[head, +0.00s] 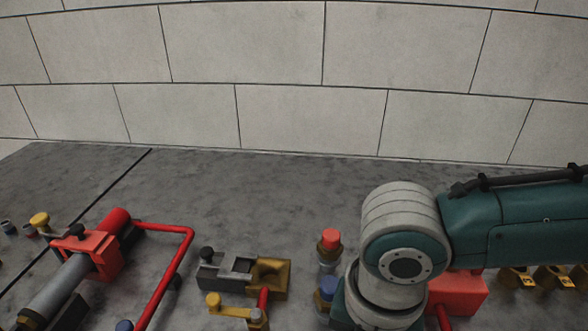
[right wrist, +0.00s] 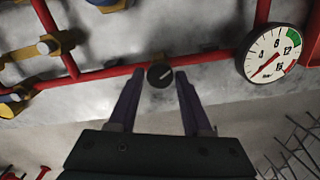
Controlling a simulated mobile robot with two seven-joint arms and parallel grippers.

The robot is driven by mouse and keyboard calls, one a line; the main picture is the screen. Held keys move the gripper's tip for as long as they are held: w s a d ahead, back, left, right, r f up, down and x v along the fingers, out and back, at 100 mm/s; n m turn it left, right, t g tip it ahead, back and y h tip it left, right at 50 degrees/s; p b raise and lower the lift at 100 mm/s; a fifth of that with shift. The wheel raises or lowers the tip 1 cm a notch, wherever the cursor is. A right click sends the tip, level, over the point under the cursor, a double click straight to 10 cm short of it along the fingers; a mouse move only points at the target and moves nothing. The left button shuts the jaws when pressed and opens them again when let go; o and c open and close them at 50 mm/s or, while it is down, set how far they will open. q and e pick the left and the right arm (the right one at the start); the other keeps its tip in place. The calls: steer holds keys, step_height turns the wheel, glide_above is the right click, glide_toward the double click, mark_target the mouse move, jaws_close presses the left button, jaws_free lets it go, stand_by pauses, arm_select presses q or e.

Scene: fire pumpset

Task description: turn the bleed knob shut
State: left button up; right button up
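In the right wrist view, a small round black knob (right wrist: 160,74) with a pale line across its face sits at the red pipe; I take it for the bleed knob. My right gripper (right wrist: 158,80) is open, with one finger to each side of the knob. The fingertips reach about level with it, and a gap shows on both sides; contact is not visible. In the head view my right arm comes in from the right, and its gripper is hidden below the frame. My left gripper is in neither view.
A red pipe (right wrist: 110,72) runs behind. In the head view, a red-capped fitting (head: 329,247) stands just left of my arm, and a brass-and-grey block (head: 268,275) lies further left.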

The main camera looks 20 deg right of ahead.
jaws_close()
